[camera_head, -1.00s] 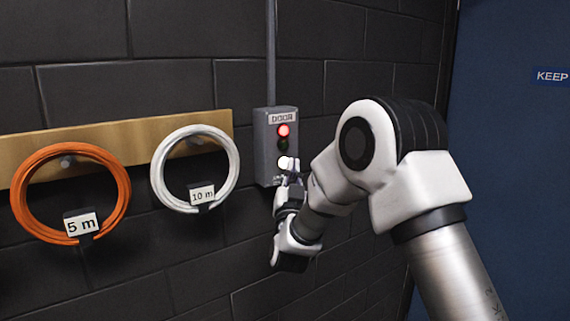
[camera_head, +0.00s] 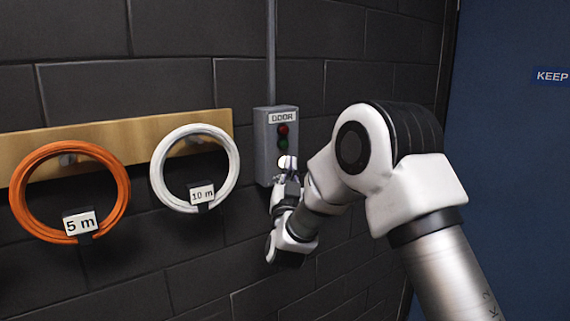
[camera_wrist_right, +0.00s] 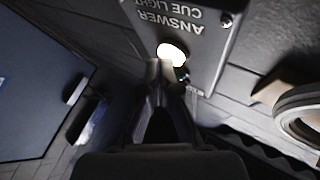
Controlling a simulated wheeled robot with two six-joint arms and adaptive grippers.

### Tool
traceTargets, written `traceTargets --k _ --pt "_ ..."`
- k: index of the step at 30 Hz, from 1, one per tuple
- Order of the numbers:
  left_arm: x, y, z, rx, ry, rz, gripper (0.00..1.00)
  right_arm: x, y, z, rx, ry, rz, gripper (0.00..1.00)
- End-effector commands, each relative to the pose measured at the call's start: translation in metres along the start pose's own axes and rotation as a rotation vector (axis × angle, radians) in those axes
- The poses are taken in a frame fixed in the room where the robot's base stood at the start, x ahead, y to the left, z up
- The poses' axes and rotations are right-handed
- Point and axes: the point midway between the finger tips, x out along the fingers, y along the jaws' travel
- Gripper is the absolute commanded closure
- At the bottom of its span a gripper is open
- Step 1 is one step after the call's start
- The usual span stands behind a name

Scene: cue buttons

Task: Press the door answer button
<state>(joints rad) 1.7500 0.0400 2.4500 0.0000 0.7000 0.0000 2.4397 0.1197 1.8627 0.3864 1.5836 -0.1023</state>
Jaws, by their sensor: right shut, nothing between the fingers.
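A grey wall box (camera_head: 262,150) labelled DOOR hangs on the dark block wall. It has a red lamp (camera_head: 283,129) and a green lamp (camera_head: 283,143), both dark now. Below them is a round white button (camera_head: 282,161), partly hidden by my right gripper (camera_head: 289,168). In the right wrist view the white button (camera_wrist_right: 172,53) looks bright, beside upside-down lettering reading ANSWER and CUE LIGHT. My right gripper (camera_wrist_right: 160,68) is shut and empty, its tips right at the button's edge. I cannot tell whether they touch it. My left gripper is not in view.
A wooden rail (camera_head: 105,134) left of the box carries an orange coil (camera_head: 122,190) marked 5 m and a white coil (camera_head: 158,178) marked 10 m. A conduit (camera_head: 271,50) runs up from the box. A blue door (camera_head: 510,180) stands at the right.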

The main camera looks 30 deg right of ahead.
Motion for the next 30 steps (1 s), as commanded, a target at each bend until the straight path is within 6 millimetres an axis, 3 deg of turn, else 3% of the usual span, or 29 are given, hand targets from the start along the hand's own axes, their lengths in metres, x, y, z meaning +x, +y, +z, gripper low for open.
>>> traceTargets --k 19,30 --pt "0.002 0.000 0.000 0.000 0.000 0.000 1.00 0.003 -0.002 0.003 0.000 -0.001 0.000 1.00" --pt "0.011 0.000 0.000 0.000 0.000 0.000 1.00 -0.008 0.006 -0.004 0.000 -0.001 0.000 1.00"
